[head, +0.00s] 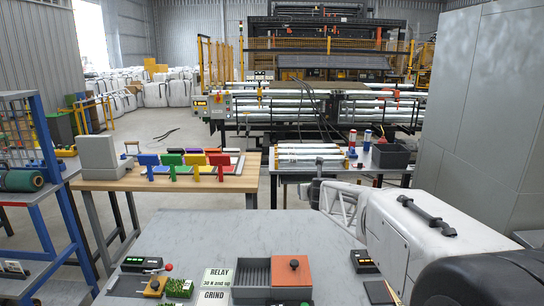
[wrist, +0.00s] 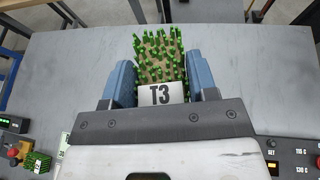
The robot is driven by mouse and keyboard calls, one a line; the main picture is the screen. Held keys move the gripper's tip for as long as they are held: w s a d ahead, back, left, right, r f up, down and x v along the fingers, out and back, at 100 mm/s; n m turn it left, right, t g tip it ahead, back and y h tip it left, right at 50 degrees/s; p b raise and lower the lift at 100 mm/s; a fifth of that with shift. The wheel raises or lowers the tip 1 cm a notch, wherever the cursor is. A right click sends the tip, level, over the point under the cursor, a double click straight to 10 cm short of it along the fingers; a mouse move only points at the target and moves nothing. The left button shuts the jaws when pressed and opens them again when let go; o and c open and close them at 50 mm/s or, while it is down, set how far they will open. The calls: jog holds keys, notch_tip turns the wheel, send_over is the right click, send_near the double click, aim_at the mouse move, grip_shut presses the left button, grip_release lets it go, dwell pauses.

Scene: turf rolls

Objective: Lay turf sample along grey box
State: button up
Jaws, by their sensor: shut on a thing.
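My gripper (wrist: 160,85) is shut on a turf sample (wrist: 158,60), with one blue finger on each side of it. The sample has green tufts on a tan backing, and a white tag reading T3 faces the camera. It is held over the grey table; its height above it is hard to tell. I cannot make out the gripper or this sample in the head view. A grey box (head: 252,272) with ridged walls stands at the front of the table in the head view.
Left of the box are a RELAY/GRIND sign (head: 217,280), smaller green turf pieces (head: 178,289), a red-knobbed lever unit (head: 154,284) and a green display (head: 141,264). A dark control unit (head: 364,261) stands to the right. The grey table (head: 240,230) is clear behind these.

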jog(key=d, duration=0.1)
jog(key=d+m+h, duration=0.1)
jog(key=d, duration=0.1)
jog(key=s+d+m+h, duration=0.1)
jog(key=d, duration=0.1)
jog(key=shift+d+r, duration=0.1)
jog(key=shift+r, duration=0.15)
jog(key=shift+f, duration=0.1)
jog(key=a+f+n+y, duration=0.2)
jog(key=a, duration=0.1)
jog(key=a+f+n+y, duration=0.1)
jog(key=f+y, duration=0.1)
jog(key=shift+w+a+n+g, duration=0.15)
jog(key=shift+w+n+g, duration=0.2)
jog(key=shift+n+g, duration=0.05)
jog(key=s+a+f+n+g+y, duration=0.4)
jog(key=a+f+n+g+y, duration=0.3)
jog(key=a+f+n+y, duration=0.1)
jog(key=shift+s+a+f+n, duration=0.2)
jog(key=shift+s+f+n, duration=0.2)
jog(key=shift+n, duration=0.4)
dwell(0.4)
